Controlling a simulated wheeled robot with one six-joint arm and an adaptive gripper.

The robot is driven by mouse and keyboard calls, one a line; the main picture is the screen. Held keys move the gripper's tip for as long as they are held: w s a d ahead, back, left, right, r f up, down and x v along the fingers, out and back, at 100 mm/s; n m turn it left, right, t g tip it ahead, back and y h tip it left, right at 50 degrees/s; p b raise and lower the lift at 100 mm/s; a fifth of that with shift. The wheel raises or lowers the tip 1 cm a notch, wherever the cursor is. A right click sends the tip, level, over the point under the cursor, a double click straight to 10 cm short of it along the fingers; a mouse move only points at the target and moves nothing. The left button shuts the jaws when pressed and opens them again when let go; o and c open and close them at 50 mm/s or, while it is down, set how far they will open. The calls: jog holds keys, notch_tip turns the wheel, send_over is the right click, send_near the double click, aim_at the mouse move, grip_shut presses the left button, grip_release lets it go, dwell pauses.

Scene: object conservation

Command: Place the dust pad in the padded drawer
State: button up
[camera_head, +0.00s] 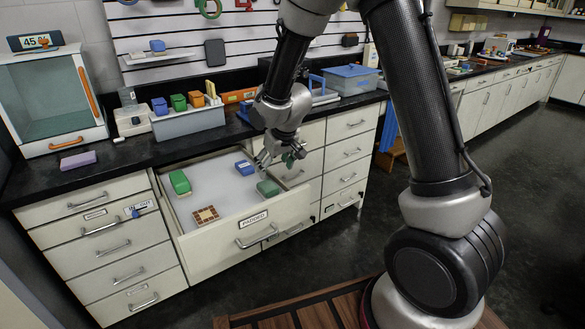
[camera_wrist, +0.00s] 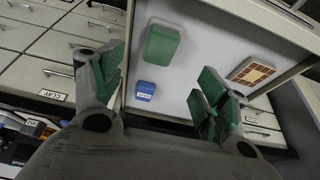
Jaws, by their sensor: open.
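The drawer labelled PADDED (camera_head: 222,246) is pulled open, with a pale lining. A purple pad (camera_head: 78,160) lies on the counter at left. No readable label marks the dust pad. My gripper (camera_head: 290,157) is above the drawer's right side. In the wrist view its green-padded fingers (camera_wrist: 163,90) are apart and empty, with the blue block (camera_wrist: 145,91) beyond.
A glass-fronted cabinet (camera_head: 52,98) and a grey bin with coloured blocks (camera_head: 188,122) stand on the black counter (camera_head: 130,155). A blue-lidded box (camera_head: 351,80) stands farther right. Closed drawers flank the open one. The floor in front is clear.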

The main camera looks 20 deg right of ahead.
jog(key=s+d+r+m+h, duration=0.1)
jog(key=s+d+r, duration=0.5)
jog(key=r, duration=0.2)
jog(key=s+d+r+m, duration=0.1)
jog(key=s+d+r, duration=0.5)
jog(key=r, duration=0.2)
jog(key=s+d+r, duration=0.2)
jog(key=s+d, duration=0.1)
jog(key=s, duration=0.6)
jog(key=s+d+r+m, duration=0.1)
jog(key=s+d+r, duration=0.1)
jog(key=s, duration=0.8)
jog(key=shift+s+d+r, duration=0.3)
jog(key=shift+d+r, duration=0.1)
jog(key=shift+r, duration=0.45)
